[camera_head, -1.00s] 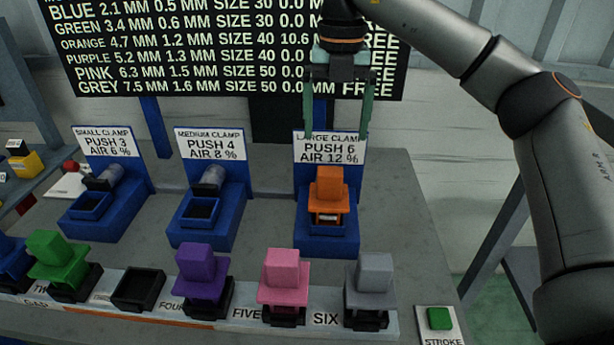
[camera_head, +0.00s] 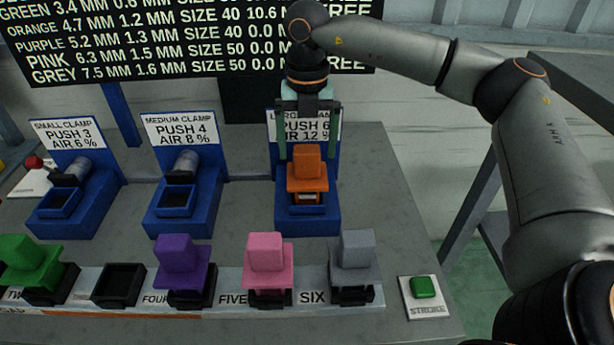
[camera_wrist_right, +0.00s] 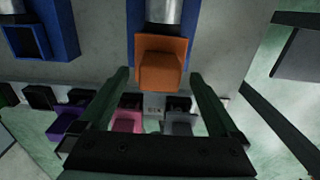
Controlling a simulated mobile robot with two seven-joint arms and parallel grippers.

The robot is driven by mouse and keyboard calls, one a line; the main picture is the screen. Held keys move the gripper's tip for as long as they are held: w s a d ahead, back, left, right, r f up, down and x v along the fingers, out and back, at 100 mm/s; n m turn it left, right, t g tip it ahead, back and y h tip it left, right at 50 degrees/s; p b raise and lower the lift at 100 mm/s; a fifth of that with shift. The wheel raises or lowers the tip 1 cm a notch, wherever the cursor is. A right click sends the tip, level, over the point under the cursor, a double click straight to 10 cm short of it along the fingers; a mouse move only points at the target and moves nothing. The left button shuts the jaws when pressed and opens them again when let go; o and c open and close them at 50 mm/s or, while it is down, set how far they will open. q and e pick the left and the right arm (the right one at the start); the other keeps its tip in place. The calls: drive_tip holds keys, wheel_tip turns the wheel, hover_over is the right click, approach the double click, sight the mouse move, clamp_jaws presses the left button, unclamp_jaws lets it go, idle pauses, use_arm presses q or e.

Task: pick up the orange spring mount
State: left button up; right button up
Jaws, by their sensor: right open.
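The orange spring mount (camera_head: 307,172) sits upright in the blue large clamp (camera_head: 307,221) at the back right of the bench. My right gripper (camera_head: 309,158) is open, pointing down, with its two green fingers above and around the sides of the mount's top in the head view. In the right wrist view the orange mount (camera_wrist_right: 161,64) shows just beyond the fingertips, between their lines, and no contact is visible. The fingers (camera_wrist_right: 158,85) are wide apart and empty. My left gripper is in neither view.
The medium clamp (camera_head: 182,222) and small clamp (camera_head: 70,212) stand to the left. A front row holds green (camera_head: 30,262), purple (camera_head: 180,268), pink (camera_head: 268,262) and grey (camera_head: 356,258) mounts, with an empty black holder (camera_head: 120,284). A green stroke button (camera_head: 423,287) is at the right.

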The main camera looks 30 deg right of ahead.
drive_tip(key=shift+f, duration=0.95)
drive_tip(key=shift+c, duration=0.2)
clamp_jaws()
drive_tip(key=shift+r, duration=0.1)
